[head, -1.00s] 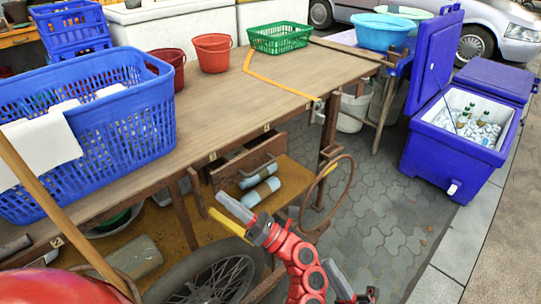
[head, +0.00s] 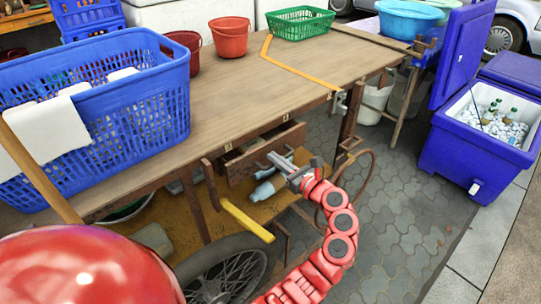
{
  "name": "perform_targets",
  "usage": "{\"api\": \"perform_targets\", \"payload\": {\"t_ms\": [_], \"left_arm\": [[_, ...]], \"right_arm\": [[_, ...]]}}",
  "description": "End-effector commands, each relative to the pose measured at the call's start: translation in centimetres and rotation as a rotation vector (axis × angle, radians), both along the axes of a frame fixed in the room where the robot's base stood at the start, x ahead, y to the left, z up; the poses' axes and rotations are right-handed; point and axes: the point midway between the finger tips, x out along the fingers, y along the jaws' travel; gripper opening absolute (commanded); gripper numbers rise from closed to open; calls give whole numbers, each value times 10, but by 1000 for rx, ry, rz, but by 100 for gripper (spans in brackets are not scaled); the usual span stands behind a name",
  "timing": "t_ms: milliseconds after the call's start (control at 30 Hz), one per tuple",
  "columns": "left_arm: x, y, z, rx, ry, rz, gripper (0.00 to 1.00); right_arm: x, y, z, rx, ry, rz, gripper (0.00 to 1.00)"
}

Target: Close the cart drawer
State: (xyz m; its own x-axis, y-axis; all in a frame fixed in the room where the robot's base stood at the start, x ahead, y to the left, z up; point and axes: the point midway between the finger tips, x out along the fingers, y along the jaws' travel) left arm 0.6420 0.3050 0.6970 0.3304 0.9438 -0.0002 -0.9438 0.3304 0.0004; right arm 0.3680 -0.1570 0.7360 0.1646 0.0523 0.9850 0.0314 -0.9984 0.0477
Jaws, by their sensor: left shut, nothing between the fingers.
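The cart's wooden drawer (head: 240,168) is under the tabletop and stands partly pulled out. A dark gap shows above its front, with a pale item inside (head: 234,154). My left gripper (head: 270,161) is shut and empty. Its fingertips overlap the lower middle of the drawer front in the head view; I cannot tell whether they touch it. The gripper hides part of the front. My right gripper is not in view.
The tabletop (head: 215,95) holds a blue basket (head: 135,125), red buckets (head: 230,40) and a green basket (head: 300,23). Below the drawer are a shelf with bottles, a yellow bar (head: 246,220) and a wheel (head: 225,280). A blue cooler (head: 470,165) stands right, with paving between.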

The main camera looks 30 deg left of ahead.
Motion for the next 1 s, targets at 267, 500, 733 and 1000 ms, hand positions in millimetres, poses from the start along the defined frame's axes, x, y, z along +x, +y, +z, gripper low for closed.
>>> {"api": "perform_targets", "payload": {"t_ms": [267,500,733,1000], "left_arm": [[8,24,0,1,-1,1,0],[9,26,0,-1,0,1,0],[9,30,-4,-4,1,4,0],[18,55,-14,-13,9,6,0]], "right_arm": [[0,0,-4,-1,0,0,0],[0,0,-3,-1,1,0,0],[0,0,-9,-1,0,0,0],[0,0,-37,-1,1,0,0]]}}
